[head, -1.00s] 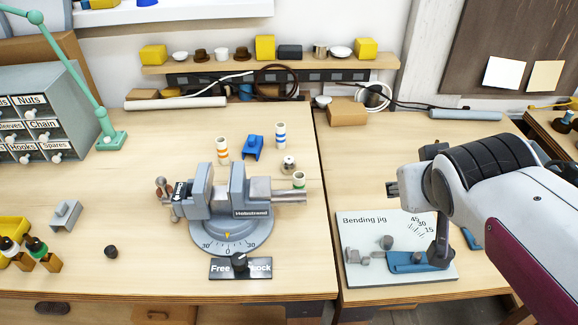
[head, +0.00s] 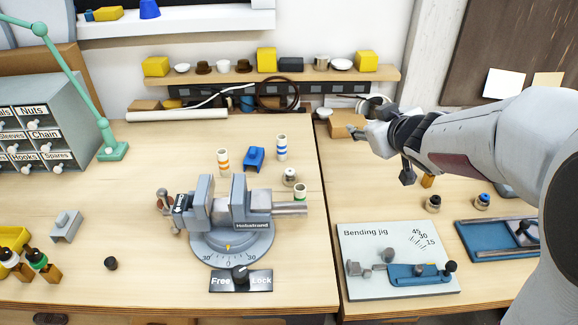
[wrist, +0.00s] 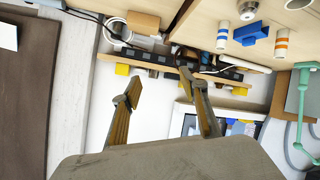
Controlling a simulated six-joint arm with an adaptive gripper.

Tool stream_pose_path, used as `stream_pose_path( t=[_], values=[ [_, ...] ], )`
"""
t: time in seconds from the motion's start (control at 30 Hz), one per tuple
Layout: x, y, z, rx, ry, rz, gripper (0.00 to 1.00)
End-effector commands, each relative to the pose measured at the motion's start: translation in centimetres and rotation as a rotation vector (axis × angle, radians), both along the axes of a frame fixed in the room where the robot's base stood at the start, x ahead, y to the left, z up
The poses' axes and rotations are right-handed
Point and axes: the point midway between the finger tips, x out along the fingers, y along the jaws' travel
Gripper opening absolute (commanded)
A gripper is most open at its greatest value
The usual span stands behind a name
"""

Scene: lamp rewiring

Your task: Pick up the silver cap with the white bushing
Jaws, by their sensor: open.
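A small silver cap (head: 289,177) stands on the left bench, behind the right end of the vise (head: 234,222). It looks like the silver cap with the white bushing, but it is too small to make out the bushing surely. In the wrist view it shows at the top edge (wrist: 247,9). Two more small caps, one dark-topped (head: 433,203) and one blue-topped (head: 482,201), stand on the right bench. My gripper (head: 356,131) is open and empty, raised over the back of the right bench, to the right of and apart from the silver cap.
The bending jig (head: 392,240) lies on the right bench. A loaded shelf (head: 220,77) runs along the wall.

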Motion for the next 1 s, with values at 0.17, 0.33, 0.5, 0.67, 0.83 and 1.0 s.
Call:
stream_pose_path(
  t=[0.17, 0.33, 0.5, 0.67, 0.83, 1.0],
  values=[
    [2.2, 2.1, -2.6, 0.033, 0.000, 0.128, 0.44],
    [3.3, 4.4, -5.3, 0.079, 0.014, 0.256, 0.44],
    [3.4, 6.7, -8.3, 0.141, 0.046, 0.390, 0.44],
    [2.7, 8.7, -11.3, 0.213, 0.089, 0.512, 0.44],
    [1.5, 10.2, -13.6, 0.282, 0.134, 0.617, 0.44],
    [0.6, 10.9, -14.8, 0.321, 0.161, 0.669, 0.44]
  ],
)
